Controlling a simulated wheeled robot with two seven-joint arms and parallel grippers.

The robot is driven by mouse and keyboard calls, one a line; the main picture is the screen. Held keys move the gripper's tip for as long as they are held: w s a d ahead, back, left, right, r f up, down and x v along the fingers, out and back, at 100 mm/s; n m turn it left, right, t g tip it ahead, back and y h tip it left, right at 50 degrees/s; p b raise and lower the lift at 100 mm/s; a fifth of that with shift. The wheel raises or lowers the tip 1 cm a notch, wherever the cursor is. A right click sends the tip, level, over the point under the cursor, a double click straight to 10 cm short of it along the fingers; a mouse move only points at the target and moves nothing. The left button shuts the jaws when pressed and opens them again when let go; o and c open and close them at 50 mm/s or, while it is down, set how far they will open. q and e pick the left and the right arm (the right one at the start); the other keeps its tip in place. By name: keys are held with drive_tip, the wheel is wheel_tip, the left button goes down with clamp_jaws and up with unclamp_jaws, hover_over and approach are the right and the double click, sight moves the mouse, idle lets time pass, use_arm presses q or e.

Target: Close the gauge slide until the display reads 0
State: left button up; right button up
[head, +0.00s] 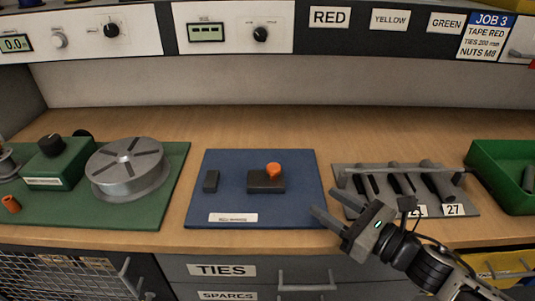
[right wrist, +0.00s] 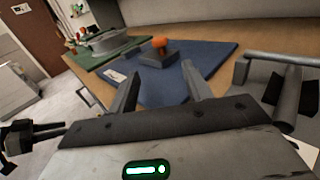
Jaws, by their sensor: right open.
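The gauge slide is a dark block (head: 266,182) with an orange knob (head: 273,170) on top, on a blue mat (head: 230,160). A smaller dark fixed block (head: 211,181) stands to its left, with a clear gap between them. The display (head: 206,32) on the panel above shows dashes, too small to read surely. My right gripper (head: 325,204) is open and empty at the mat's right front corner, apart from the slide. In the right wrist view the orange knob (right wrist: 159,42) shows beyond the open fingers.
A rack with dark rods (head: 400,185) stands right of the mat, close to my right gripper. A green board (head: 170,165) with a grey round turntable (head: 128,165) lies to the left. A green bin (head: 490,155) is far right. Bare wood lies behind the mat.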

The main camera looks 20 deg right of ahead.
sight(279, 171)
drive_tip(key=shift+x, duration=0.75)
drive_tip(key=p+x, duration=0.2)
drive_tip(key=x, duration=1.2)
drive_tip(key=shift+w+a, duration=0.1)
drive_tip(key=shift+w, duration=0.05)
